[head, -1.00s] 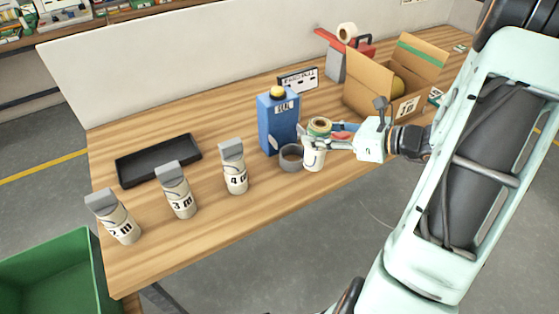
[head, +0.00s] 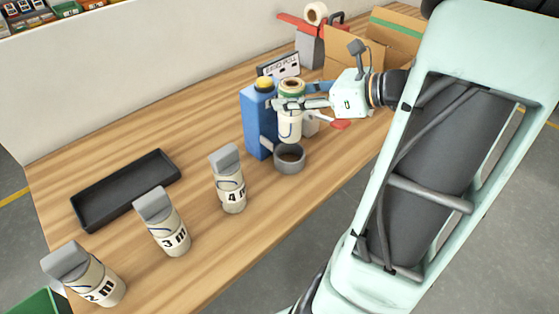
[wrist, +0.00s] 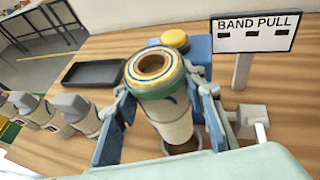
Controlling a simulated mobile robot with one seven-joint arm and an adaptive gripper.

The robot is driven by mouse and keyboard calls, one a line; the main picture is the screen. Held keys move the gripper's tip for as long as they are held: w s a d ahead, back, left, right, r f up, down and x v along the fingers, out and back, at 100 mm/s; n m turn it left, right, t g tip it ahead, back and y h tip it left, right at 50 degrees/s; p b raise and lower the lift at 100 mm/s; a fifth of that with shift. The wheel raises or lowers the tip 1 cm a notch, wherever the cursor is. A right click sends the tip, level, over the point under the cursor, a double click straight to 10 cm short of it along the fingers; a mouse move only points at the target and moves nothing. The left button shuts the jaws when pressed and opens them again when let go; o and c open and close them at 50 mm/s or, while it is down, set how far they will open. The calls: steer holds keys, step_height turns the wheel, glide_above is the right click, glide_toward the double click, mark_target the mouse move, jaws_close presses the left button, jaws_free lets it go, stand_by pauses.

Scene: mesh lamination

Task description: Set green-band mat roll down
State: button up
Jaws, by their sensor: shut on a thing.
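The green-band mat roll (head: 290,127) is a cream cylinder with a green band around its top and a tan core. My gripper (head: 284,104) is shut on its upper part and holds it nearly upright, beside the blue jug. The wrist view shows the roll (wrist: 168,112) between my two fingers (wrist: 165,98), its open core facing the camera. In that view its lower end overlaps a grey ring (wrist: 188,143). I cannot tell whether the roll's bottom touches anything.
A blue jug (head: 256,128) with a yellow cap stands close to the left. Rolls marked 4 m (head: 229,188), 3 m (head: 166,228) and 2 m (head: 97,282) line the front. A black tray (head: 125,190), a BAND PULL sign (head: 279,66) and a cardboard box (head: 352,55) stand farther back.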

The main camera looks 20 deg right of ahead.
mark_target(300, 132)
step_height(300, 132, down, 10)
steer(key=shift+r+b, duration=0.1)
steer(key=shift+b, duration=0.95)
steer(key=shift+f, duration=0.2)
steer(key=o, duration=1.4)
steer(key=shift+r, duration=0.2)
steer(key=p+v, duration=0.1)
steer(key=v, duration=1.1)
